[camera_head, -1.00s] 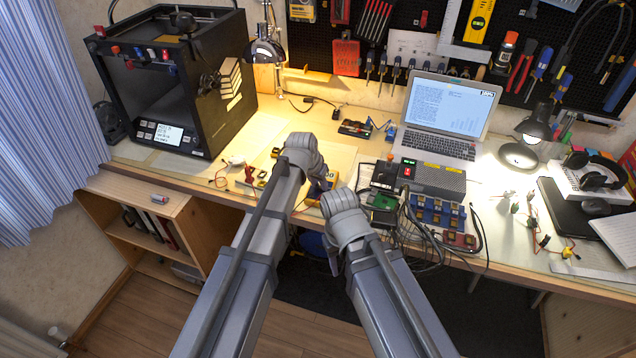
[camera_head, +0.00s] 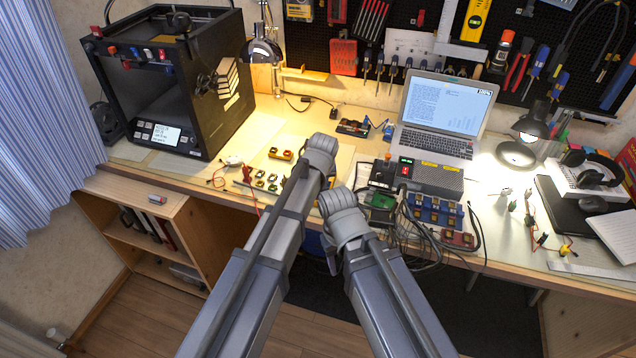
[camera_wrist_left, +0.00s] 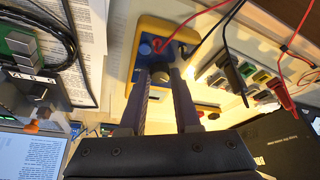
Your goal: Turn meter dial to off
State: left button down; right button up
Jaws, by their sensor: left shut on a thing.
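The meter (camera_wrist_left: 150,30) has a yellow case and a blue face and lies near the top middle of the left wrist view. Its round dark dial (camera_wrist_left: 160,74) sits between the fingertips of my left gripper (camera_wrist_left: 163,78). The gripper is shut on the dial, one finger on each side. A red lead and a black lead run from the meter's face. The dial's mark cannot be read. In the head view my left wrist hides most of the meter and the jaws. My right arm (camera_head: 345,215) stops at the table's front edge, and its jaws are largely hidden.
Cables and a blue terminal block (camera_head: 435,212) lie right of my right wrist. A laptop (camera_head: 445,110) and lamp (camera_head: 525,135) stand behind. Small coloured parts (camera_head: 268,182) lie to the left. A black 3D printer (camera_head: 170,85) stands at far left.

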dwell(0.4)
pick_arm(q)
jog(key=c, duration=0.9)
grip_release()
jog(key=p+v, duration=0.7)
jog(key=shift+r, duration=0.4)
jog(key=shift+s, duration=0.15)
